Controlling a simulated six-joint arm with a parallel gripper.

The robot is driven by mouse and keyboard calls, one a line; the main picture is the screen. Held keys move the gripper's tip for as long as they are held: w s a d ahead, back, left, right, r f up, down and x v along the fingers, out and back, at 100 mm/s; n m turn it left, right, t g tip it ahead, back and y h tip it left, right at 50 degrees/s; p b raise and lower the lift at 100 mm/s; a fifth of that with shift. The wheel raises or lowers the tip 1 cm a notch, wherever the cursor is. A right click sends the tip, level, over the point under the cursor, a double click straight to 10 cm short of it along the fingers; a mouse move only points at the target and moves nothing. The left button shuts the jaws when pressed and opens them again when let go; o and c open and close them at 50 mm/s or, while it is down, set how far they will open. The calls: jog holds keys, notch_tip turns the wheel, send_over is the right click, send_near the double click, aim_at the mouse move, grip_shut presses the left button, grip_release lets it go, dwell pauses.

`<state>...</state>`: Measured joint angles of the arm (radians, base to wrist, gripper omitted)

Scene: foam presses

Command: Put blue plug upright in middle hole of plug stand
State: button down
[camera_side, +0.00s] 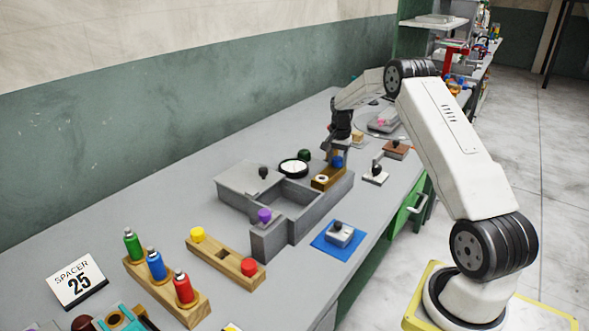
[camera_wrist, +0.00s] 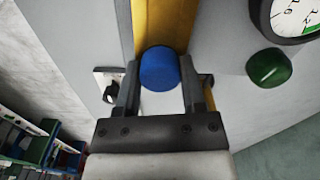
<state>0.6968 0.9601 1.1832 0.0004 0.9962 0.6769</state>
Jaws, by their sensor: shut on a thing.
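The blue plug (camera_side: 337,162) is between the fingers of my gripper (camera_side: 340,150), at the far right part of the grey fixture. In the wrist view the round blue top (camera_wrist: 160,69) sits between both fingers (camera_wrist: 158,90), which are shut on it. An ochre block (camera_side: 322,181) lies just under and beside the plug; I cannot tell whether they touch. The wooden plug stand (camera_side: 240,262) lies nearer the camera, at lower left.
A dial (camera_side: 294,168) and green knob (camera_side: 304,155) are close by. A rack of several bottles (camera_side: 191,311) stands beside the stand. A blue mat (camera_side: 325,243) lies right of the tray.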

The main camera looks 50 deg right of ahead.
jog(key=shift+r, duration=0.15)
jog(key=shift+r, duration=0.45)
jog(key=s+a+r, duration=0.7)
jog(key=s+r, duration=0.4)
jog(key=shift+s+a+r, duration=0.3)
jog(key=shift+a+r, duration=0.05)
jog(key=shift+r, duration=0.05)
dwell(0.7)
